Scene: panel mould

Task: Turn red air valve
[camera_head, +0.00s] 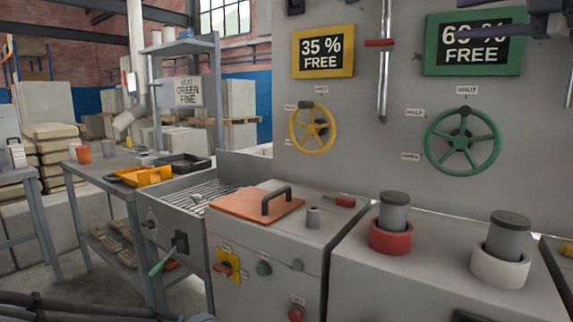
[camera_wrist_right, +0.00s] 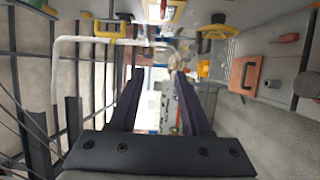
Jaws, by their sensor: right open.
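One red lever handle (camera_head: 380,42) sits across a vertical metal pipe between the two signs. Another small red handle (camera_head: 346,201) lies on the grey machine top beside a short grey stub; a red handle (camera_wrist_right: 288,38) also shows in the right wrist view. I cannot tell which is the air valve. My right gripper (camera_head: 490,31) is at the upper right, in front of the green sign. In its wrist view the two dark fingers (camera_wrist_right: 158,80) are apart with nothing between them. My left gripper is not in view.
A yellow handwheel (camera_head: 313,128) and a green handwheel (camera_head: 462,142) stand out from the grey panel. An orange-red lid (camera_head: 257,204) with a black handle, a red-based cylinder (camera_head: 390,236) and a white-based cylinder (camera_head: 501,266) stand below. A workbench is at left.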

